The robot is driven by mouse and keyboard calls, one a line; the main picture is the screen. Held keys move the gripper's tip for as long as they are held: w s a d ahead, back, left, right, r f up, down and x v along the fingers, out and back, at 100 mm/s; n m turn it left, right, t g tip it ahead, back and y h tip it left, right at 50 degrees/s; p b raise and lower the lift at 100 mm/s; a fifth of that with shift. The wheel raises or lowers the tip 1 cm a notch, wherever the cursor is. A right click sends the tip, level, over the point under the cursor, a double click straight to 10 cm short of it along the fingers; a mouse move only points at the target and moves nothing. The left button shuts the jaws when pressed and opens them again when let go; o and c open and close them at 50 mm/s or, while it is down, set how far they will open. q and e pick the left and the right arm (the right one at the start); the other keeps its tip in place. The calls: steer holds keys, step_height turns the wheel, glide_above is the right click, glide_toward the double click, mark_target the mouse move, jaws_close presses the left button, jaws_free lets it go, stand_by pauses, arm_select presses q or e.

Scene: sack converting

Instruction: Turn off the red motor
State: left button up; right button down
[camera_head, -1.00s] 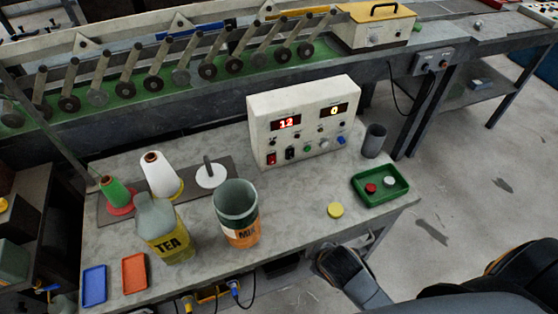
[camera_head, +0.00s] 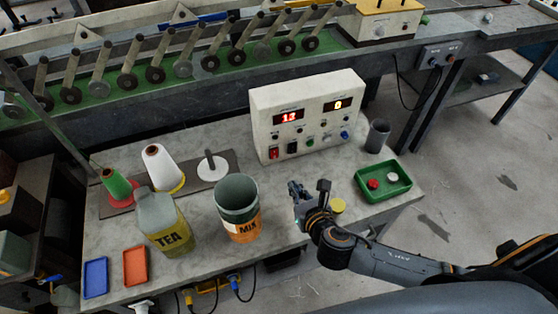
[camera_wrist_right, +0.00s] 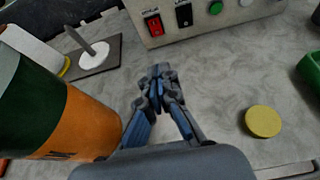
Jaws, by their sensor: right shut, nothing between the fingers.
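My left gripper is not in view.
The MIX cup (camera_head: 238,205) stands just left of my right gripper. A yellow disc (camera_head: 338,206) lies to its right, with a green tray (camera_head: 402,185) and grey cup (camera_head: 377,136) beyond. A TEA bottle (camera_head: 165,222) and thread cones (camera_head: 160,166) stand further left.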

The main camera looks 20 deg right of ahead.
mark_target(276, 157)
steer(key=x, duration=0.4)
steer(key=p+x, duration=0.1)
steer(key=x, duration=0.4)
steer(key=r+x, duration=0.1)
steer(key=x, duration=0.3)
steer(key=shift+w+f, duration=0.1)
steer(key=shift+w, duration=0.45)
steer(key=t+b, duration=0.1)
steer(key=b, duration=0.2)
steer(key=shift+w+f+b, duration=0.15)
steer(key=shift+f+b, duration=0.2)
steer(key=shift+f, duration=0.05)
steer(key=shift+r+t+b, duration=0.1)
steer(key=shift+t+b, duration=0.2)
steer(key=shift+b, duration=0.25)
steer(key=shift+r, duration=0.2)
steer(key=shift+w+f+p, duration=0.1)
steer(key=shift+p, duration=0.2)
steer(key=shift+d, duration=0.1)
